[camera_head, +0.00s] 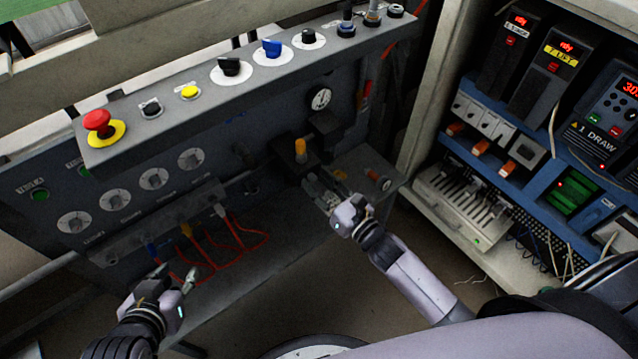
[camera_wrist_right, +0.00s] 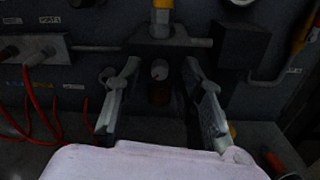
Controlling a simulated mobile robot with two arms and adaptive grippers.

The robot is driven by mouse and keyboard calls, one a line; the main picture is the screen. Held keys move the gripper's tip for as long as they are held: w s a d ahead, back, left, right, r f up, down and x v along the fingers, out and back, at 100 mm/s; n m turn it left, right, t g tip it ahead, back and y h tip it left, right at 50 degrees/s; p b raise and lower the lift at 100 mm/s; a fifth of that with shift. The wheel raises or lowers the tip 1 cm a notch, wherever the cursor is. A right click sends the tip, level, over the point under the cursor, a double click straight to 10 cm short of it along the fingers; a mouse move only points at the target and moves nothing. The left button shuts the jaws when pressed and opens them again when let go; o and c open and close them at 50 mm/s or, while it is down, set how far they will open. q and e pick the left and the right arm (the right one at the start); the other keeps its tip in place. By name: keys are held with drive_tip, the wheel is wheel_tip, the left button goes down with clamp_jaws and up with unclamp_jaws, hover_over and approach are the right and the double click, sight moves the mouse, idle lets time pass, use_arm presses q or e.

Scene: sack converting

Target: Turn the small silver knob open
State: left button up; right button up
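A small, round, pale silver knob (camera_wrist_right: 159,70) shows in the right wrist view, below a block with a yellow-orange top (camera_wrist_right: 162,12). A darker brownish body hangs under the knob. My right gripper (camera_wrist_right: 161,80) is open, with one finger on each side of the knob and visible gaps to both. In the head view my right gripper (camera_head: 320,188) is at the lower panel, below the yellow-topped fitting (camera_head: 300,148), and hides the knob there. My left gripper (camera_head: 172,280) is open and empty at the lower left, away from the knob, near the red cables.
A sloped console (camera_head: 190,92) carries a red emergency button (camera_head: 98,120) and several switches. Red cables (camera_head: 235,243) loop from a terminal strip at left. A dark block (camera_wrist_right: 243,45) and an orange-ended part (camera_wrist_right: 275,160) sit right of my right gripper. An electrical cabinet (camera_head: 420,110) stands at right.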

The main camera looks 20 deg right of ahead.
clamp_jaws()
idle(0.5)
